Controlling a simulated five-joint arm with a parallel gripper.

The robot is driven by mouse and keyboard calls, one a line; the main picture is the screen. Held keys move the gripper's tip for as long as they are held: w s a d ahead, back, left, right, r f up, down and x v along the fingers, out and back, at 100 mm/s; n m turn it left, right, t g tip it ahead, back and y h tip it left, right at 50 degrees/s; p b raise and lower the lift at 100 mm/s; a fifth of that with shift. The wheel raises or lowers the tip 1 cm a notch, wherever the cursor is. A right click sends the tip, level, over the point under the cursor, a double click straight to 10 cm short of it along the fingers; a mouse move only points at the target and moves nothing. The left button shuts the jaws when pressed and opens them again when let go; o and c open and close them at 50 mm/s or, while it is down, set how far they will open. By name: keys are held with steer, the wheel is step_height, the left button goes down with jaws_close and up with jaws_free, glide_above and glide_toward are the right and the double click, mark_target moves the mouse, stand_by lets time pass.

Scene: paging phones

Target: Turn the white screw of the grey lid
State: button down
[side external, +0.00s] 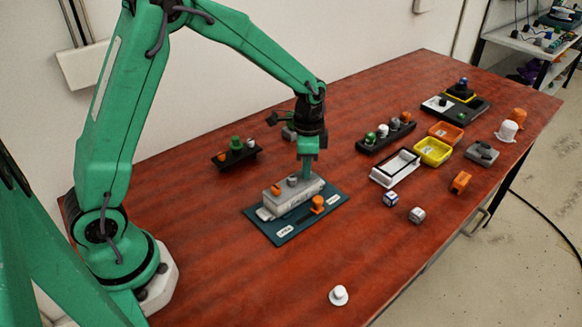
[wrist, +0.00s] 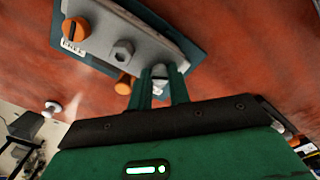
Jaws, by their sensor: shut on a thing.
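The grey lid (side external: 290,201) lies on a dark teal plate (side external: 330,208); it also shows at the top of the wrist view (wrist: 105,28). An orange slotted screw (wrist: 75,30) stands at one end of the lid and a grey hex screw (wrist: 122,50) at its middle. My gripper (side external: 306,172) points down at the lid's other end. In the wrist view my gripper (wrist: 160,82) is shut on the white screw (wrist: 157,70), which shows only as a small pale part between the fingers.
An orange knob (side external: 317,204) stands on the plate close to the lid. A white knob (side external: 338,295) lies near the front edge. Dark racks, yellow (side external: 433,151) and orange trays and small cubes (side external: 390,199) occupy the right. The front left table is mostly clear.

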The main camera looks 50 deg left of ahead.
steer(key=n, duration=1.1)
steer(key=shift+n, duration=0.3)
stand_by(0.3)
steer(key=c, duration=1.3)
jaws_free()
steer(key=shift+r, duration=0.1)
step_height(320, 180, up, 7)
steer(key=shift+r, duration=0.3)
steer(key=shift+s+r, duration=0.1)
